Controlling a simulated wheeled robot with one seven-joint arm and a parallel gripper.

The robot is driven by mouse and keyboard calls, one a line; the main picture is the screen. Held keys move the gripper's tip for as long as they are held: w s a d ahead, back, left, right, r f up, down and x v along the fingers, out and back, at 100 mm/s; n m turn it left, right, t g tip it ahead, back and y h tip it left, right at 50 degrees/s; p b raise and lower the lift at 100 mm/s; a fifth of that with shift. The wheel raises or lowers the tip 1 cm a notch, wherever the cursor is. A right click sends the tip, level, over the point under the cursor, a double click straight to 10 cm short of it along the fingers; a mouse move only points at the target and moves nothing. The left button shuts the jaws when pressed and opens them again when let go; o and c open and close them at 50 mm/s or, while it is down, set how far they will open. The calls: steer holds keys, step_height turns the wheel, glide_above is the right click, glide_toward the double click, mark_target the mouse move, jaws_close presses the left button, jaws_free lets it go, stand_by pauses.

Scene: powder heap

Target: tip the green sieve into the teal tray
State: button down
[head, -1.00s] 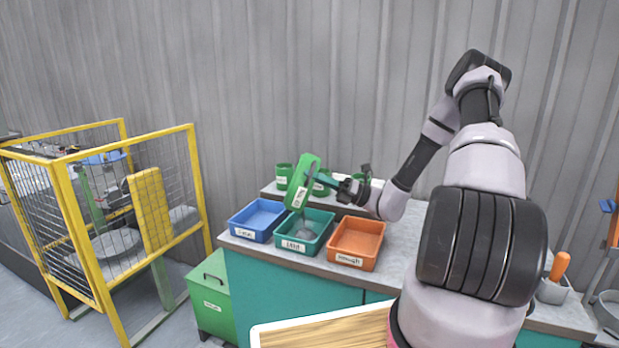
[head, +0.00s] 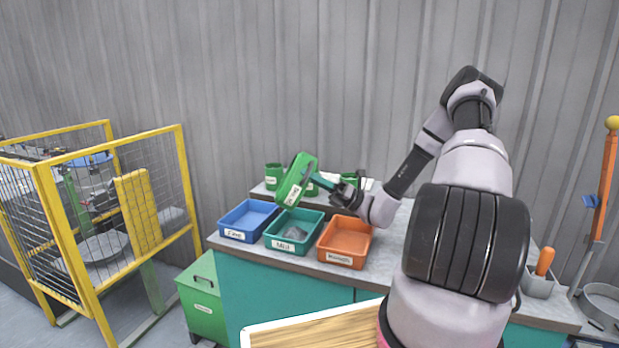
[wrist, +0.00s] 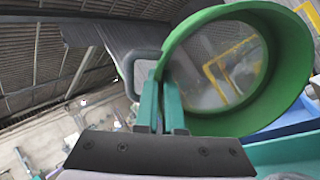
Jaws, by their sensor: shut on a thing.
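The green sieve (head: 296,179) is tilted steeply on its side above the teal tray (head: 271,240). My gripper (head: 343,190) is shut on the sieve's handle, to the right of the tray. In the wrist view the sieve (wrist: 292,50) shows its green rim and a see-through mesh, with no powder visible on the mesh. My gripper's teal fingers (wrist: 160,110) close on the grey handle loop. A small grey powder heap (head: 294,233) lies in the teal tray, which is labelled "Mid".
A blue tray (head: 222,226) stands left of the teal tray and an orange tray (head: 358,263) right of it. Green cups (head: 273,175) stand on the ledge behind. A yellow-framed cage (head: 185,170) is at the left, beside a green bin (head: 203,300).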

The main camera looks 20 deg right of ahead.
mark_target(308, 163)
steer(key=h, duration=0.2)
steer(key=r+g+h, duration=0.1)
steer(key=h, duration=0.2)
steer(key=shift+r+g, duration=0.1)
steer(key=shift+g, duration=0.2)
steer(key=g+h, duration=0.1)
steer(key=h, duration=0.2)
steer(key=r+g+h, duration=0.1)
steer(key=h, duration=0.2)
steer(key=shift+a+r+h, duration=0.1)
steer(key=shift+a+h, duration=0.05)
steer(key=shift+h, duration=0.15)
steer(key=h, duration=0.2)
steer(key=g+h, duration=0.1)
steer(key=h, duration=0.1)
steer(key=r+g+h, duration=0.1)
steer(key=h, duration=0.1)
steer(key=shift+h, duration=0.3)
steer(key=h, duration=0.2)
steer(key=g+h, duration=0.1)
steer(key=h, duration=0.1)
steer(key=shift+r, duration=0.25)
steer(key=shift+d+h, duration=0.2)
steer(key=shift+h, duration=0.1)
